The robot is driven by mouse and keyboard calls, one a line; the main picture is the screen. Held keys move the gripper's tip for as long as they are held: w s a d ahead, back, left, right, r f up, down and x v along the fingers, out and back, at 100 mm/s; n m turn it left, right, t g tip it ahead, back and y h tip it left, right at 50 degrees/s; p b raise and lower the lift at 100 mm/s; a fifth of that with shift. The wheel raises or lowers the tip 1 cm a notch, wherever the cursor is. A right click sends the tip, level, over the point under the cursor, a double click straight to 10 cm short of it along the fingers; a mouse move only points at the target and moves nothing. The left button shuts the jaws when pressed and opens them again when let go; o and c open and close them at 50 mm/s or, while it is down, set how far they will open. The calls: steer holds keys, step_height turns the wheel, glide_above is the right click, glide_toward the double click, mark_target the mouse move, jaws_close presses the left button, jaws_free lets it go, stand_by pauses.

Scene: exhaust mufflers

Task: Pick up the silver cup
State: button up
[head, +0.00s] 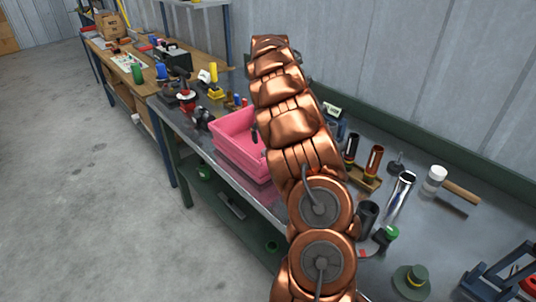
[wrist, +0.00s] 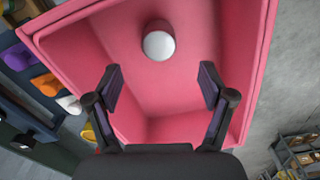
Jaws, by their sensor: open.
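A small round object with a pale silver-grey face and a darker, pink-tinted side, which looks like the silver cup (wrist: 158,44), is inside the pink bin (wrist: 60,25) in the wrist view. My gripper (wrist: 160,80) is open and empty, its two dark fingers spread over the bin. The cup lies beyond the fingertips, roughly midway between them, and touches neither. In the head view the pink bin (head: 238,160) stands on the workbench, partly behind my copper arm. The cup and most of my gripper are hidden there.
The workbench (head: 437,233) holds a shiny metal tube (head: 400,192), a white-headed mallet (head: 437,178), a green hat-shaped piece (head: 411,281) and red and dark cylinders right of my arm. Tools crowd the bench left of the bin. The floor (head: 90,200) is clear.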

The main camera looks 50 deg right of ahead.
steer(key=shift+d+f+p, duration=0.1)
steer(key=shift+f+p, duration=1.55)
steer(key=shift+f, duration=2.2)
steer(key=c, duration=1.1)
